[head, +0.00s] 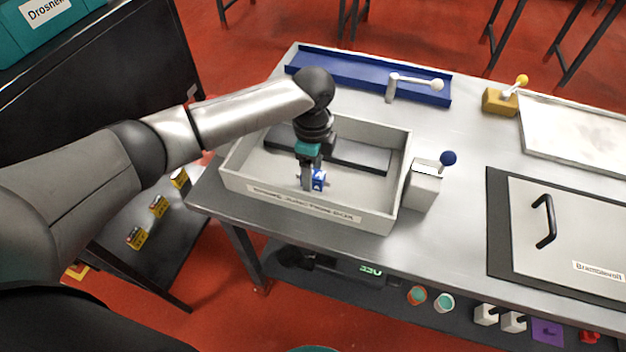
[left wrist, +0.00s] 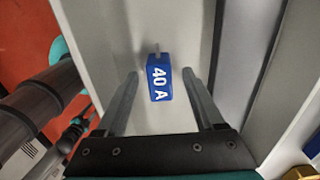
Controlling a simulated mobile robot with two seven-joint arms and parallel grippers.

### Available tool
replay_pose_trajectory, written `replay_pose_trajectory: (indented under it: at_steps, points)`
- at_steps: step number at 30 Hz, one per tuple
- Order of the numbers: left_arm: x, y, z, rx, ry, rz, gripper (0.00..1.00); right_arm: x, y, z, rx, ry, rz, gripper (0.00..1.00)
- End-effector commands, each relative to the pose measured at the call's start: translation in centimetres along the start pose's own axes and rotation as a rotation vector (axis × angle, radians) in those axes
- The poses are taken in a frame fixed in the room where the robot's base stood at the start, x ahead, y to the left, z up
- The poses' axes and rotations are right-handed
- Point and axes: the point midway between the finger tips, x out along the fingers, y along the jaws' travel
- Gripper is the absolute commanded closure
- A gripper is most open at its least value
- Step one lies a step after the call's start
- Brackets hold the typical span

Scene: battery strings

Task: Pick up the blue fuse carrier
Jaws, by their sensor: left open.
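The blue fuse carrier (head: 319,180) sits in the light grey box (head: 378,220) on the metal table, near the box's front wall. In the left wrist view it is a blue block (left wrist: 159,80) marked "40 A" with a small grey tab at its far end. My left gripper (head: 311,184) points down into the box at the carrier. In the left wrist view its two fingers (left wrist: 160,80) stand open on either side of the carrier, with a gap visible on both sides. My right gripper is not in view.
A black slab (head: 372,154) lies in the box behind the carrier. A grey block with a blue-knobbed lever (head: 426,185) stands right of the box. A blue tray (head: 330,68) with a white-knobbed lever is behind. A handled panel (head: 580,225) lies at the right.

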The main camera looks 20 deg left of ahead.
Motion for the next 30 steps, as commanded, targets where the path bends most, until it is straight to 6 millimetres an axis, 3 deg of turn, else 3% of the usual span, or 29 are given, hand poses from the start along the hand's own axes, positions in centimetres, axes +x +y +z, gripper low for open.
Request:
replay_pose_trajectory:
  at_steps: [3,11,30]
  points:
    - [1.26,0.05,-0.04,0.000,0.000,0.001,0.30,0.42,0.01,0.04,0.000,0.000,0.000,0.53]
    - [1.32,0.02,-0.07,0.001,0.001,-0.001,0.30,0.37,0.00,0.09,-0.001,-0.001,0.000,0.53]
    - [1.29,0.01,-0.06,0.001,0.001,-0.001,1.00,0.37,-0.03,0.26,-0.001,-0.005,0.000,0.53]
